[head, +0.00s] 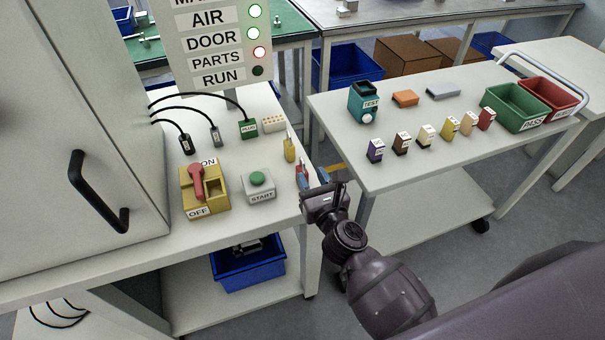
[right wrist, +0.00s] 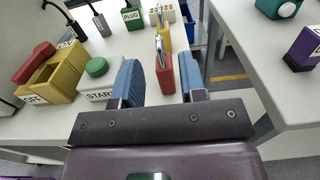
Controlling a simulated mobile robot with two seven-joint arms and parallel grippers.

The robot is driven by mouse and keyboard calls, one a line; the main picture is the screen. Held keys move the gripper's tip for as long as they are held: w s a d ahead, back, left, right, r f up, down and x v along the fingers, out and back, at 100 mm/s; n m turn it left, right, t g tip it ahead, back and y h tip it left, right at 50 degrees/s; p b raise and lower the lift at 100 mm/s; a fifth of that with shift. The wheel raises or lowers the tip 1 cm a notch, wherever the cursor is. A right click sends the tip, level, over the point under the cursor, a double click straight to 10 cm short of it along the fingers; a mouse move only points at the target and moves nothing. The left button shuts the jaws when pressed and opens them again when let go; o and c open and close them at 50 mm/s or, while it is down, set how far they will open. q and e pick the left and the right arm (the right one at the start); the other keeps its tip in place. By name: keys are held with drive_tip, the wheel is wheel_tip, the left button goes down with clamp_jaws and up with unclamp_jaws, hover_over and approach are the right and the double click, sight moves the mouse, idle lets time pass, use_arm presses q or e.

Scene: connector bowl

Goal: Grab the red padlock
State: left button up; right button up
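The red padlock (right wrist: 165,75) stands upright near the right edge of the left bench, its metal shackle up. In the head view the red padlock (head: 301,170) is partly hidden by my right gripper (head: 314,178). My right gripper also shows in the right wrist view (right wrist: 162,78); its blue fingers are open. The padlock shows in the gap between them, with space on both sides. How far it reaches in between the fingers I cannot tell. My left gripper is not in view.
A yellow padlock (head: 289,150) stands just behind the red one. The START button box (head: 259,187) and the yellow ON/OFF switch (head: 205,190) sit to the left. A gap separates this bench from the right table (head: 400,170), which holds small labelled blocks and bins.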

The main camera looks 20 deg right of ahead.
sight(300, 157)
drive_tip(key=shift+w+a+f+b, duration=0.1)
drive_tip(key=shift+w+f+b, duration=0.1)
drive_tip(key=shift+w, duration=1.85)
drive_tip(key=shift+w+a+f+b, duration=0.1)
drive_tip(key=shift+w+b, duration=0.1)
drive_tip(key=shift+w, duration=1.85)
drive_tip(key=shift+r, duration=0.1)
clamp_jaws()
